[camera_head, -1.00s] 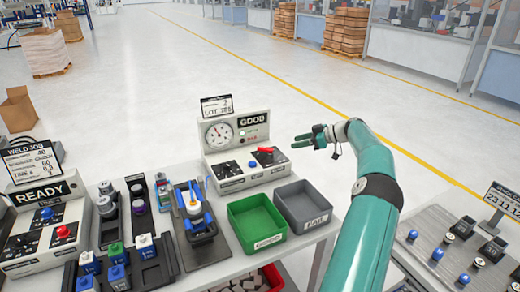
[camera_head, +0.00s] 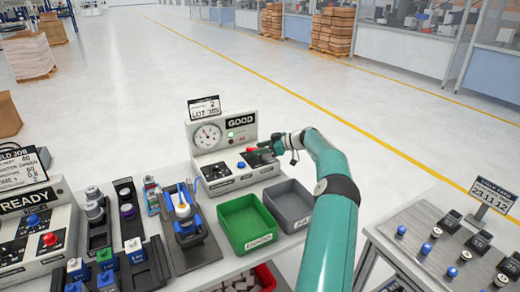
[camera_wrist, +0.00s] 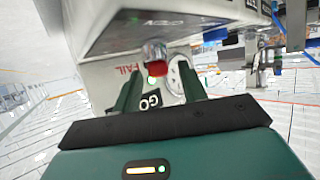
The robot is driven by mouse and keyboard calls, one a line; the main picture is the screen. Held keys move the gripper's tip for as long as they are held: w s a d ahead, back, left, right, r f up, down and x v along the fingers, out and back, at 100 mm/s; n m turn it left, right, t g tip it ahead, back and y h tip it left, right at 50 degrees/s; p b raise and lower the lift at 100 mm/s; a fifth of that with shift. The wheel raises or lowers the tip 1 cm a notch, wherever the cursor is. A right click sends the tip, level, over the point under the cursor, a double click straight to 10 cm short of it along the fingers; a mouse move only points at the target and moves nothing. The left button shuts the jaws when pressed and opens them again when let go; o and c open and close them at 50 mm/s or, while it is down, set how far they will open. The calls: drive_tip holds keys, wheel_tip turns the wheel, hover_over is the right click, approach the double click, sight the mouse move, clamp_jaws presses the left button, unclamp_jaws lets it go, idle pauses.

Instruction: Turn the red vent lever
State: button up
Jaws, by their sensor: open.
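The red vent lever (camera_head: 251,149) sticks out from the black panel on the right of the gauge station (camera_head: 218,160) in the head view. My gripper (camera_head: 272,149) is just right of it, partly overlapping it in the picture. In the wrist view the lever's red end (camera_wrist: 157,68) shows between the two dark green fingers (camera_wrist: 160,84), with space to each side. The gripper is open. I cannot tell whether a finger touches the lever. The lever's base is partly hidden in both views.
A green bin (camera_head: 247,222) and a grey bin (camera_head: 289,207) stand in front of the gauge station. A clamp fixture (camera_head: 187,225) and racks of bottles stand to the left. A second table (camera_head: 425,255) is at the right, with open floor beyond.

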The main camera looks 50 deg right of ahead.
drive_tip(key=shift+w+a+f, duration=0.1)
drive_tip(key=shift+w+a, duration=0.05)
drive_tip(key=shift+w, duration=0.1)
clamp_jaws()
